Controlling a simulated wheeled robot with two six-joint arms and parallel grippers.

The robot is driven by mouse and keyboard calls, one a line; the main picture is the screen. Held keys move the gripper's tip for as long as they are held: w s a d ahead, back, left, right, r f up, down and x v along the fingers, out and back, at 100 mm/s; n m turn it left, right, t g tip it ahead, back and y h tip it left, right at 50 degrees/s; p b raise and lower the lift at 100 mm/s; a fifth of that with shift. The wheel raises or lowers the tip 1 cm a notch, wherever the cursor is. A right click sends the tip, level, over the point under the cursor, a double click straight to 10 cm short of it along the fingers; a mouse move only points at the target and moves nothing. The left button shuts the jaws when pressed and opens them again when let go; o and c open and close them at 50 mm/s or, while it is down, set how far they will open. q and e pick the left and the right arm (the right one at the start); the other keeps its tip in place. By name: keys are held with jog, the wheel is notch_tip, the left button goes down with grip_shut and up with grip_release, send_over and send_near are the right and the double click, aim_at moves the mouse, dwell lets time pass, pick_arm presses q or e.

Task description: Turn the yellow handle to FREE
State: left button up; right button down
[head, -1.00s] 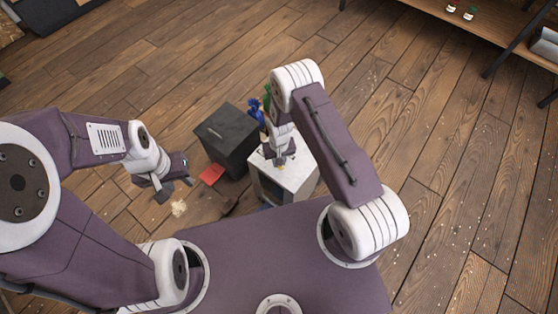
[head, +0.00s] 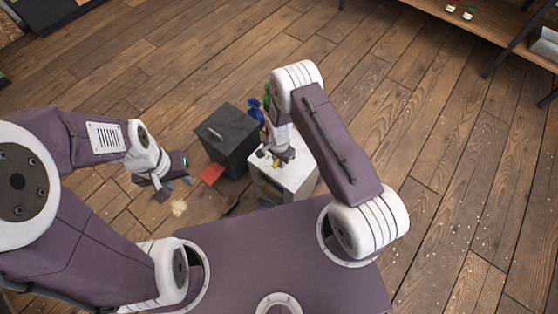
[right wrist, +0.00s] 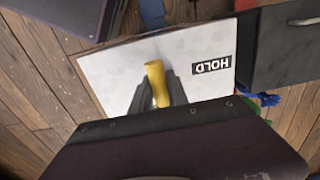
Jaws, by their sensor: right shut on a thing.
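The yellow handle (right wrist: 157,84) stands on the pale top face of a white box (right wrist: 110,75). In the right wrist view it sits between the two dark fingers of my right gripper (right wrist: 158,92), which is shut on it. A black label reading HOLD (right wrist: 212,65) is on the same face, right of the handle; no FREE label is visible. In the head view a bit of the yellow handle (head: 276,162) shows beside my right gripper (head: 283,156), on the white box (head: 295,177). My left gripper (head: 175,189) is open and empty above the floor, left of the box.
A dark box (head: 228,140) stands against the white box's left side. A red piece (head: 211,174) lies beside it. Blue and green items (head: 255,108) are behind the boxes. Pale scraps (head: 179,208) lie on the floor.

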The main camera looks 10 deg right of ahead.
jog(key=shift+m, duration=1.1)
jog(key=c, duration=1.3)
grip_release()
notch_tip(320, 180, up, 9)
jog(key=shift+p, duration=1.05)
